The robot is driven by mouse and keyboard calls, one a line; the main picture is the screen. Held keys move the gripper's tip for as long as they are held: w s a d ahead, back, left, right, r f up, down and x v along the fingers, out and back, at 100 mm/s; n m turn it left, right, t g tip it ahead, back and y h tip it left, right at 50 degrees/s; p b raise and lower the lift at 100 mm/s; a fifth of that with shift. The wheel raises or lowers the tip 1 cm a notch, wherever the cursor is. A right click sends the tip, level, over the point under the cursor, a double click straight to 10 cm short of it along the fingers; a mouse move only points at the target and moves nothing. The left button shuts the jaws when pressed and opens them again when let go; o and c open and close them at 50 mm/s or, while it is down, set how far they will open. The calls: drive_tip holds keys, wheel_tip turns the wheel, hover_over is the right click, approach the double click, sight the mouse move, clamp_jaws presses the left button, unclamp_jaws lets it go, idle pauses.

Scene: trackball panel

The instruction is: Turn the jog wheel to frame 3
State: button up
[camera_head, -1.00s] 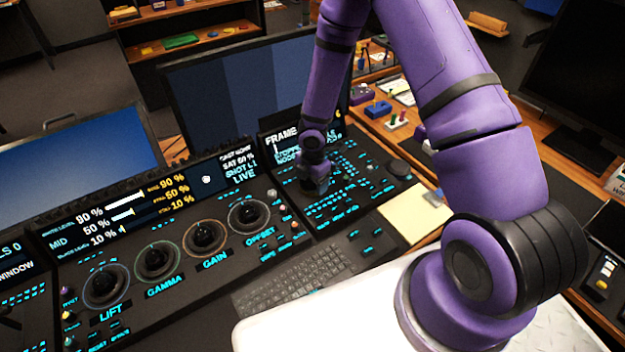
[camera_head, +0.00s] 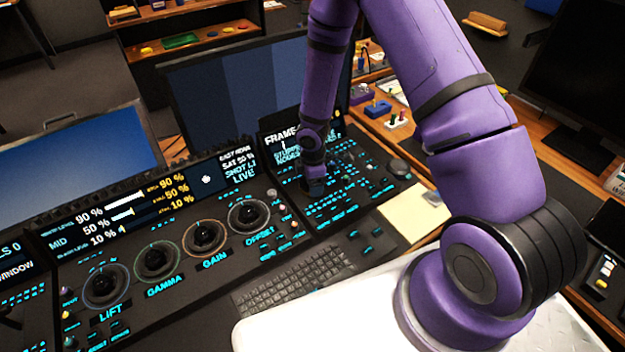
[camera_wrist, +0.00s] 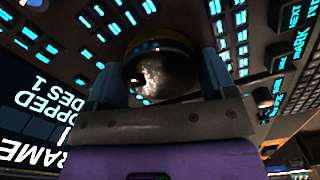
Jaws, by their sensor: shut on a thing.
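My gripper (camera_head: 314,187) is down on the right-hand panel (camera_head: 335,205), below its small display. In the wrist view my gripper (camera_wrist: 160,62) has one blue-grey finger on each side of a dark, shiny round knob with a yellowish rim, which looks like the jog wheel (camera_wrist: 160,72). The fingers are shut on it. In the head view my arm and gripper hide this wheel. The display (camera_head: 283,145) reads FRAME, with STOPPED and a NODES line below; my arm covers part of it. The display (camera_wrist: 30,110) also shows in the wrist view, cut off, so the frame number is unclear.
Lit cyan keys (camera_head: 350,205) surround my gripper closely. A dark round knob (camera_head: 398,167) stands to the right. Several colour-wheel balls (camera_head: 203,238) and a keyboard (camera_head: 295,275) lie to the left and front. A pale yellow sheet (camera_head: 415,212) lies at right.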

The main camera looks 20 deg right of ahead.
drive_tip(key=m, duration=0.5)
drive_tip(key=shift+s+m, duration=0.1)
drive_tip(key=shift+m, duration=0.3)
idle(0.4)
drive_tip(key=o, duration=0.9)
drive_tip(key=shift+c, duration=0.2)
wheel_tip(320, 180, up, 11)
